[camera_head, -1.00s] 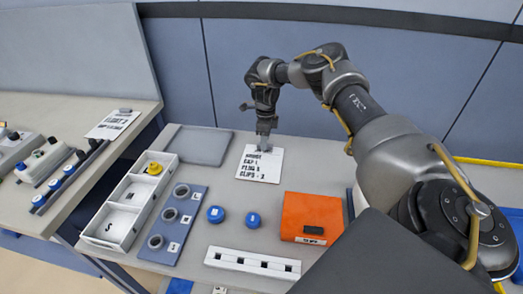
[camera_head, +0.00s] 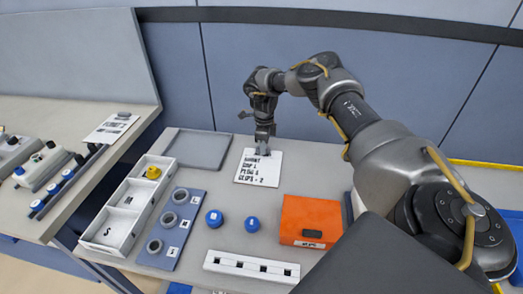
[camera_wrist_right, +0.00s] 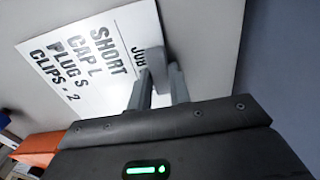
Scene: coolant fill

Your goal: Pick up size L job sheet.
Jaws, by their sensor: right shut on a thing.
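The job sheet (camera_head: 257,168) is a white card with black print, lying on the table in the head view. In the right wrist view the sheet (camera_wrist_right: 85,65) reads "SHORT", "CAP L", "PLUG S" and "CLIPS - 2". My right gripper (camera_head: 263,151) is over the sheet's far edge. In the right wrist view the right gripper (camera_wrist_right: 160,78) is shut on the small grey block (camera_wrist_right: 151,60) at the sheet's top. The sheet looks flat on or very close to the table. My left gripper is not in view.
A grey tray (camera_head: 198,149) lies left of the sheet. A white divided bin (camera_head: 107,251), a blue ring holder (camera_head: 163,258), blue caps (camera_head: 214,218) and an orange box (camera_head: 303,222) stand nearer. Another sheet (camera_head: 110,128) lies on the left table.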

